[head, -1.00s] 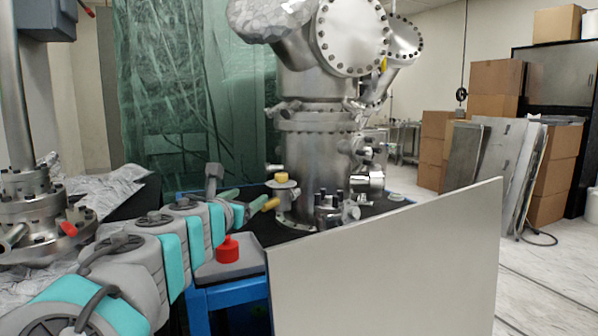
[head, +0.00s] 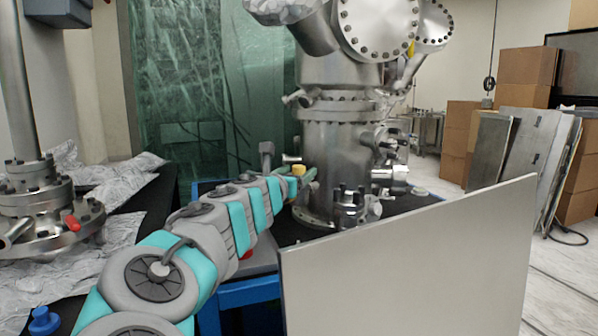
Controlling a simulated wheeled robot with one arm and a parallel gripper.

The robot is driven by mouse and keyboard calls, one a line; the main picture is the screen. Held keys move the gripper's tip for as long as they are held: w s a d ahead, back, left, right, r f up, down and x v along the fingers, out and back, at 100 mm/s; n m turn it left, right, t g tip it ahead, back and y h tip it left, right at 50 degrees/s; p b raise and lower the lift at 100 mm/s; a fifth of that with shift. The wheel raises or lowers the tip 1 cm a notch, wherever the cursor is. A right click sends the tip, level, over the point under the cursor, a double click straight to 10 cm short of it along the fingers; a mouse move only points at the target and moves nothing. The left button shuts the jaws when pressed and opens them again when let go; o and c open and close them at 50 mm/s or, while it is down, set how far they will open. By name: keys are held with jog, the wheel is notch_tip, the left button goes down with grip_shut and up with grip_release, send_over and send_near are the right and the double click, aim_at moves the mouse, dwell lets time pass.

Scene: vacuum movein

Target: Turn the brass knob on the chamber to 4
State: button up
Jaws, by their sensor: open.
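The steel chamber (head: 335,165) stands upright on the dark table top. A small yellow, brass-coloured knob (head: 298,169) shows at its lower left, partly covered by the end of my arm. Its number marks are too small to read. My gripper (head: 308,180) is right at the knob, its greenish fingers beside it. It is open, but my arm hides most of it, and I cannot tell whether the fingers touch the knob or stand around it.
A pale upright panel (head: 410,265) blocks the front right. A red knob (head: 247,255) is mostly hidden behind my arm. Small fittings (head: 350,205) crowd the chamber's foot. Another steel column (head: 45,195) with foil stands left. Boxes (head: 525,65) and leaning panels (head: 525,150) are at back right.

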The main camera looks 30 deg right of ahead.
jog(key=shift+w+d, duration=0.3)
jog(key=shift+d, duration=0.2)
grip_shut()
dwell(0.4)
